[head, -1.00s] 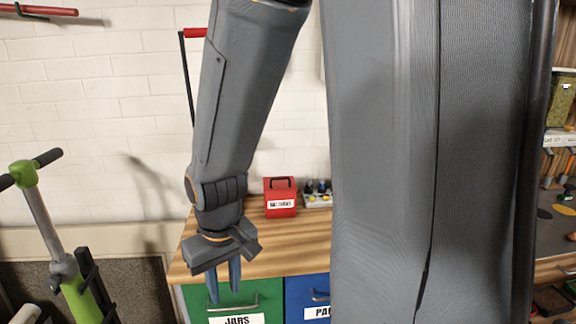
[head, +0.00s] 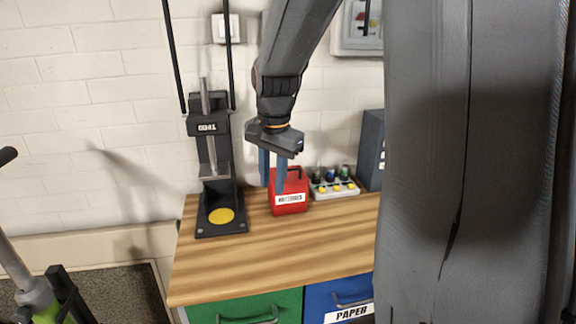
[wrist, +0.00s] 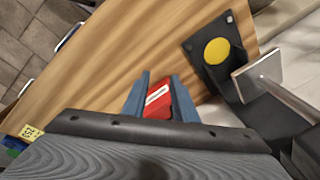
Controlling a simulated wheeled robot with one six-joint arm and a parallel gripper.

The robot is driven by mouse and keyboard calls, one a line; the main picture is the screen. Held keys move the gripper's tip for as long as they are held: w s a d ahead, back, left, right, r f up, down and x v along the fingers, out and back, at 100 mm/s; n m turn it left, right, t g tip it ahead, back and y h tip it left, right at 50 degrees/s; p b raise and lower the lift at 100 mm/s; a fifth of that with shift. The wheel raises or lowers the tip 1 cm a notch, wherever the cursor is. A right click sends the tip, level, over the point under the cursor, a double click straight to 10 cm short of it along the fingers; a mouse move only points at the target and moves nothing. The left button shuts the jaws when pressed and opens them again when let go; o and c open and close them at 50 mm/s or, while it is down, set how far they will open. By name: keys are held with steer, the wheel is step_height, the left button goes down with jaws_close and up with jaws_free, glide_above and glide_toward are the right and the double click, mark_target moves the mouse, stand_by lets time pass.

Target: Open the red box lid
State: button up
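The red box (head: 290,198) stands on the wooden workbench against the back wall, with a white label on its front and a dark handle at its top. Its lid looks closed. My gripper (head: 273,188) points down in front of and above the box, hiding part of its top left. The fingers are apart with a gap between them. In the wrist view the red box (wrist: 157,100) shows between the two blue fingertips, partly hidden by the gripper body. I cannot tell whether a finger touches it.
A black press (head: 221,226) with a yellow disc stands left of the box. A tray of small bottles (head: 335,189) and a dark grey cabinet (head: 371,150) stand to the right. The wooden bench top (head: 250,268) in front is clear. Green and blue drawers are below.

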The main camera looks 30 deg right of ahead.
steer(key=w+d+r+m+b, duration=0.1)
steer(key=w+d+r+m, duration=0.55)
steer(key=d+m, duration=0.2)
steer(key=p, duration=0.1)
glide_above(288, 181)
steer(key=shift+m, duration=0.25)
steer(key=shift+f, duration=3.55)
steer(key=shift+s, duration=0.1)
jaws_close()
